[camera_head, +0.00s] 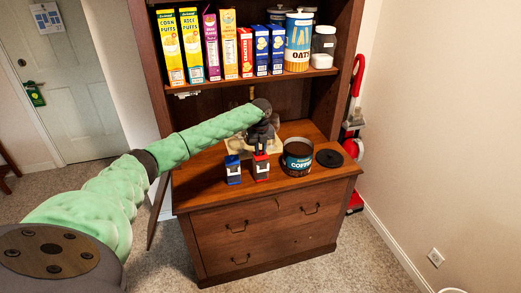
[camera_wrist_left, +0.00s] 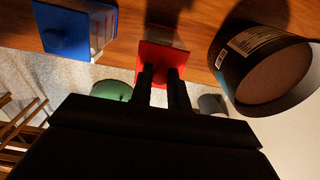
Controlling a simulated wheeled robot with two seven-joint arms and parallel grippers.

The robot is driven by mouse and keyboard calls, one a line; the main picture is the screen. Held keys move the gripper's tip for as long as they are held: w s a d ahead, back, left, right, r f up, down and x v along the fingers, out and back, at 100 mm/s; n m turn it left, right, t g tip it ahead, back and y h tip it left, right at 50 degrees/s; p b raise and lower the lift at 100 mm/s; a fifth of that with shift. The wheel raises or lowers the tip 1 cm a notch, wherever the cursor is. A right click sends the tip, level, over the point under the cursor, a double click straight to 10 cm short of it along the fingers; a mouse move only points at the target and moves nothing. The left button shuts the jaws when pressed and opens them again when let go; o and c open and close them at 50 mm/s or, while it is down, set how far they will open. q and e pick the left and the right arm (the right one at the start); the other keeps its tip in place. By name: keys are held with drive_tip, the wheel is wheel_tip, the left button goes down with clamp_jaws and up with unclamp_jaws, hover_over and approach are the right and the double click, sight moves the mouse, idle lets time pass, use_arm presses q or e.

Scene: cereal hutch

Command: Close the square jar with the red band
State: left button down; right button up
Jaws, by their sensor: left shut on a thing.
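The square jar with the red band (camera_head: 261,172) stands upright near the front of the cabinet top. A red square lid (camera_head: 261,157) is at its top; I cannot tell whether it is fully seated. In the left wrist view the red lid (camera_wrist_left: 158,58) lies at my fingertips. My left gripper (camera_head: 261,148) comes down from above and is shut on the lid's knob, which the fingers mostly hide. The fingers show in the left wrist view (camera_wrist_left: 162,78). My right gripper is not in view.
A blue-lidded square jar (camera_head: 233,171) stands close on the left. A coffee can (camera_head: 297,158) stands on the right, with a black round lid (camera_head: 329,158) beside it. Cereal boxes (camera_head: 190,47) and an oats canister (camera_head: 298,42) fill the shelf above. Bare wood lies in front.

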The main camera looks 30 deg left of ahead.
use_arm(q)
drive_tip(key=shift+f, duration=0.3)
idle(0.5)
drive_tip(key=shift+f+p, duration=0.1)
drive_tip(key=shift+p, duration=0.5)
idle(1.1)
drive_tip(key=c, duration=0.9)
unclamp_jaws()
drive_tip(key=shift+c, duration=0.2)
drive_tip(key=shift+r+p, duration=2.25)
drive_tip(key=shift+r, duration=0.8)
